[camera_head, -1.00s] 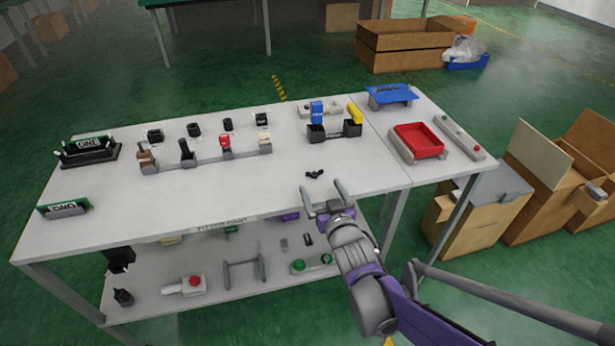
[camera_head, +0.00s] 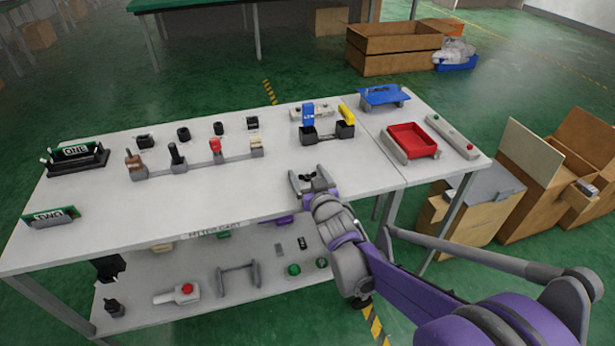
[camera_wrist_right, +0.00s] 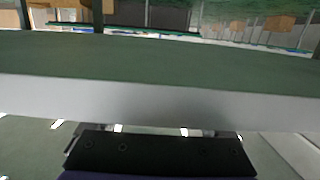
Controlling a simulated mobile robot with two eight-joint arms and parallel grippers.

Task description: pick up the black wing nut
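The small black wing nut (camera_head: 307,177) lies on the white tabletop near its front edge in the head view. My right gripper (camera_head: 306,172) reaches in from the front, with its two grey fingers spread apart. In the head view the wing nut appears between these fingers, and I see no finger closed on it. Whether the fingers are level with it cannot be told. The right wrist view shows the gripper mount (camera_wrist_right: 160,155) low in the picture, but the wing nut is not seen there. My left gripper is not in view.
The white table (camera_head: 250,195) has open surface left of my gripper. A row of levers (camera_head: 195,158) stands farther back. A blue and yellow lever fixture (camera_head: 325,132) stands behind the nut. A red tray (camera_head: 412,140) is to the right. A lower shelf (camera_head: 210,270) holds more parts.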

